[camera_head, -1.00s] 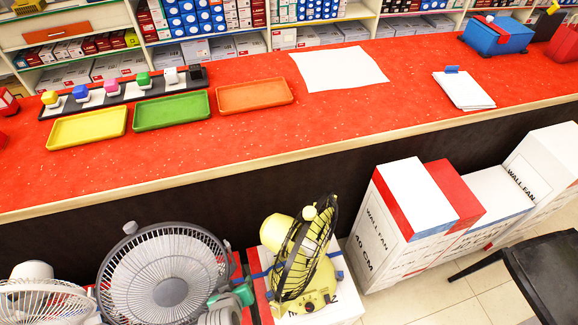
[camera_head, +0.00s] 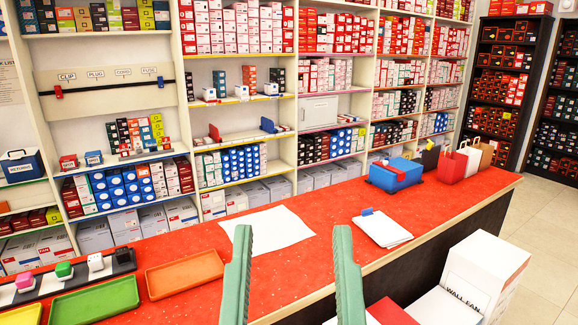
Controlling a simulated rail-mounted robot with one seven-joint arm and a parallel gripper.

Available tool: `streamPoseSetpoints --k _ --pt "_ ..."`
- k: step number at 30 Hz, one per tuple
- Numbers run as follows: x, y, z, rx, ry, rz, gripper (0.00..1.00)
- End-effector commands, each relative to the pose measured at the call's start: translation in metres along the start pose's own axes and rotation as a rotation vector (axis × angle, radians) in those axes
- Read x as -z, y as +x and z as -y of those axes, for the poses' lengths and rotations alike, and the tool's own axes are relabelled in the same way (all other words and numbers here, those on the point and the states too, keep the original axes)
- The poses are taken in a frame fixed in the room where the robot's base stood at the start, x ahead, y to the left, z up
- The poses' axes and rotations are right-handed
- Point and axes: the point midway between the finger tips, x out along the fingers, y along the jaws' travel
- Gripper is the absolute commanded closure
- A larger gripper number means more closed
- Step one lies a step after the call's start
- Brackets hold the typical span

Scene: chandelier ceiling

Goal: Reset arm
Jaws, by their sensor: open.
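My gripper (camera_head: 292,245) shows at the bottom middle of the head view as two green upright fingers, spread wide apart with nothing between them. It is open and appears in front of the red counter (camera_head: 200,255). The rest of my arm is out of the frame. A white sheet (camera_head: 275,226) lies on the counter behind the left finger, which covers part of it.
An orange tray (camera_head: 184,274) and a green tray (camera_head: 94,302) lie at left. A paper stack (camera_head: 383,228), a blue box (camera_head: 396,175) and bags (camera_head: 452,166) stand at right. Stocked shelves (camera_head: 290,165) rise behind. Wall fan boxes (camera_head: 487,265) stand in front.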

Motion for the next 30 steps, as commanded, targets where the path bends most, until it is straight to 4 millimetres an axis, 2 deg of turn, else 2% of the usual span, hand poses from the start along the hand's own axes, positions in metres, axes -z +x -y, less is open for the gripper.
streamPoseSetpoints --k 1,15,18,21,24,30 --pt "0.048 0.03 0.001 0.001 0.001 -0.013 0.48" --pt "0.25 0.175 0.006 0.011 0.014 0.004 0.48" --pt "0.283 0.199 0.007 0.013 0.017 0.005 0.48" --pt "0.304 0.214 0.007 0.015 0.019 0.006 0.48" --pt "0.314 0.22 0.007 0.016 0.02 0.007 0.48" --pt "0.311 0.219 0.008 0.016 0.02 0.007 0.48"
